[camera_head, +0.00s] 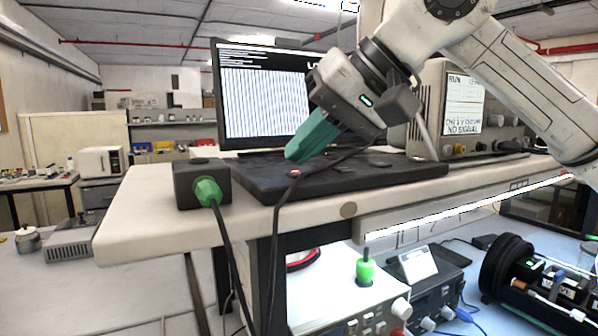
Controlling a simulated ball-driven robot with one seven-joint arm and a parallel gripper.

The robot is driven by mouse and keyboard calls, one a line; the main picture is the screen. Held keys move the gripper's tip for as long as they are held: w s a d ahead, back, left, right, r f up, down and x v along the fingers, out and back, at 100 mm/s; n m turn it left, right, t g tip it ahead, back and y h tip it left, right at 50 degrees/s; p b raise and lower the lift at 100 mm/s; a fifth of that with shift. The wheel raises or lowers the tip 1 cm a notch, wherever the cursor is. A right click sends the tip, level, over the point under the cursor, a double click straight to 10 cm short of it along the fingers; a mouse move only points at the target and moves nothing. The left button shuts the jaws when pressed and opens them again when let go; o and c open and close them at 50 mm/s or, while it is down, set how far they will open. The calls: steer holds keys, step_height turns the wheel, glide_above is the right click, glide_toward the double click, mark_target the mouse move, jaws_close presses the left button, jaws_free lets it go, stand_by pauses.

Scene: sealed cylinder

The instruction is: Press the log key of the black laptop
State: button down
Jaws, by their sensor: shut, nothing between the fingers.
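The black laptop (350,178) lies open on the white bench, its keyboard base toward me and its screen (262,95) upright behind, showing dense lines of text and a partly hidden large heading. My gripper (291,158) comes down from the upper right, with green fingers that are shut and empty. The fingertips are over the left part of the laptop base, close to its surface; I cannot tell whether they touch. A small red spot (295,173) shows on the base near its front edge, just below the fingertips. My gripper and arm hide part of the screen and base. I cannot make out the log key's label.
A black box (202,184) with a green plug and cable stands at the bench's left end (132,205). A beige instrument (446,105) with a "NO SIGNAL" display stands behind at the right. Lower right, a blue surface holds instruments and a black cylinder assembly (545,280).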

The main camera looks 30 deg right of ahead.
mark_target(306, 173)
steer(key=shift+f, duration=0.35)
stand_by(0.3)
steer(key=shift+r+p, duration=0.6)
steer(key=shift+r, duration=0.25)
step_height(306, 173, up, 6)
steer(key=p, duration=0.5)
